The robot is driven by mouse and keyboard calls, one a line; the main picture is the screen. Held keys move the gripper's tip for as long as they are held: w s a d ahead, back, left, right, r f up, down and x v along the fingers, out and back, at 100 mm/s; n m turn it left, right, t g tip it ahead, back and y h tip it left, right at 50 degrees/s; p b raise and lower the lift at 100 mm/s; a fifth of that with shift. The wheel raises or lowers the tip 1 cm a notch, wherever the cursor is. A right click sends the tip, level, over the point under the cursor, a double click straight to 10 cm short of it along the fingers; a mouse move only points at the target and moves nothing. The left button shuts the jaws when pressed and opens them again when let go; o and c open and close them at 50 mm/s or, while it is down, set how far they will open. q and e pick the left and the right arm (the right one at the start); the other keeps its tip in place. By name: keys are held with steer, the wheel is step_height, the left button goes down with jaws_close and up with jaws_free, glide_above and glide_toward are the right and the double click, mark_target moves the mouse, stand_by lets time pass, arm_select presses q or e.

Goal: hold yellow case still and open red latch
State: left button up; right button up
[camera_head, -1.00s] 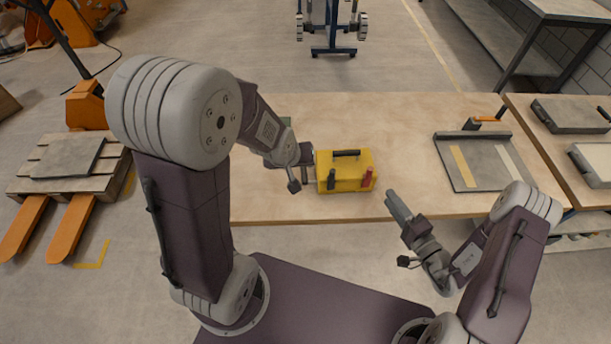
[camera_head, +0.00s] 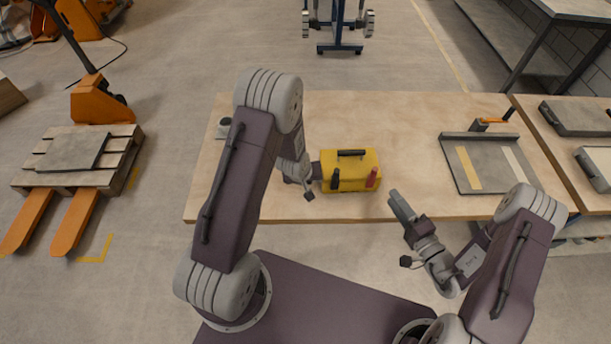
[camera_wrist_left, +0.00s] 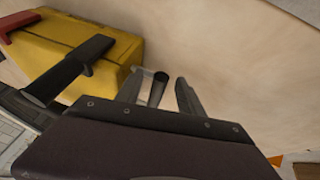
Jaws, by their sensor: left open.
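The yellow case (camera_head: 345,183) stands upright on the wooden table near its front edge, with a black handle (camera_head: 351,153) on top. Its front has a black latch (camera_head: 335,179) at the left and a red latch (camera_head: 372,178) at the right. In the left wrist view the case (camera_wrist_left: 118,50) fills the upper left, with the red latch (camera_wrist_left: 18,22) at the corner. My left gripper (camera_wrist_left: 168,92) is open beside the case's left end, with nothing seen between its fingers; contact is unclear. My right gripper (camera_head: 401,206) hangs by the front edge, right of the case, apart from it; its finger gap is unclear.
The wooden table (camera_head: 420,120) is clear behind the case. A grey tray (camera_head: 488,175) with two stripes lies at the right. A second table with grey cases (camera_head: 578,116) adjoins it. A pallet (camera_head: 110,150) stands on the floor at left.

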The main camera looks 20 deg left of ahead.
arm_select(q)
steer(key=shift+w+f, duration=0.3)
steer(key=shift+f, duration=0.35)
steer(key=shift+c, duration=0.4)
jaws_close()
stand_by(0.6)
